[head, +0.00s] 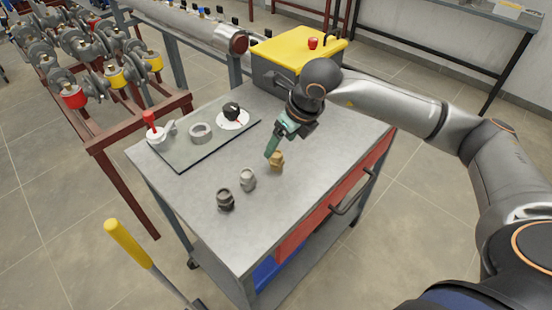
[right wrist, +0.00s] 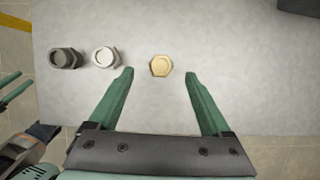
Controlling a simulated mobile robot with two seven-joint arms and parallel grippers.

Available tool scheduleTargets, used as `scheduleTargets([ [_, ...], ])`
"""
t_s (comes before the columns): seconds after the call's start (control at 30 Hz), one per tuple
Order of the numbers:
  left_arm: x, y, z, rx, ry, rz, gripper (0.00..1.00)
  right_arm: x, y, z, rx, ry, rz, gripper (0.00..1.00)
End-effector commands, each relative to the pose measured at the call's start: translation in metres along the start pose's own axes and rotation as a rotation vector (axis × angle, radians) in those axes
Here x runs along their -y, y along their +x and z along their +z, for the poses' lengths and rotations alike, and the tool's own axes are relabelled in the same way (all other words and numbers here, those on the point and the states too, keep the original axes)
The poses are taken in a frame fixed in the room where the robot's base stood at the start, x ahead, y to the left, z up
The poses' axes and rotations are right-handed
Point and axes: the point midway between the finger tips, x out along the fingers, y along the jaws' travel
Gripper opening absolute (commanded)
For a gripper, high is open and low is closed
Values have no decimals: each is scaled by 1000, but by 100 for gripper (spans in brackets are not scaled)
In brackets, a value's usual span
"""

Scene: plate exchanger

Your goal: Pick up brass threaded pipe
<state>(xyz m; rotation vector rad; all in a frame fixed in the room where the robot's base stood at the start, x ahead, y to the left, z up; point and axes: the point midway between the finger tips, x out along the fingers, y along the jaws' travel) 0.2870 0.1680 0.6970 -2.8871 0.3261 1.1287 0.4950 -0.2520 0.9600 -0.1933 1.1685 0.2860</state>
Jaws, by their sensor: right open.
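The brass threaded pipe (head: 277,161) stands upright on the grey cart top, at the right end of a row of three fittings. In the right wrist view its hexagonal brass end (right wrist: 160,66) lies just beyond the fingertips, roughly midway between them. My right gripper (head: 269,152) is above and beside the pipe in the head view. In the right wrist view its green fingers (right wrist: 159,73) are wide apart with nothing between them. My left gripper is outside the head view; part of a green-fingered gripper (right wrist: 14,90) shows at the left edge of the right wrist view.
A light steel fitting (head: 248,180) and a dark one (head: 225,199) stand left of the pipe. A yellow-topped box (head: 297,52) stands behind.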

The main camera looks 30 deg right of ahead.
Motion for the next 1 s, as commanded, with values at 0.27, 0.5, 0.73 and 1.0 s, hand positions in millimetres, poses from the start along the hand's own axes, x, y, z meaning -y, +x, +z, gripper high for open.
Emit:
scheduleTargets([
  [0.27,0,-4,-4,1,0,0,50,1,25,-2,-4,0,2,82],
  [0.5,0,-6,-6,1,0,0,50,2,58,-3,0,0,3,82],
  [0.73,0,-6,-6,1,0,0,50,3,63,-3,1,0,2,82],
  [1.0,0,-6,-6,1,0,0,50,3,63,-3,1,0,2,60],
])
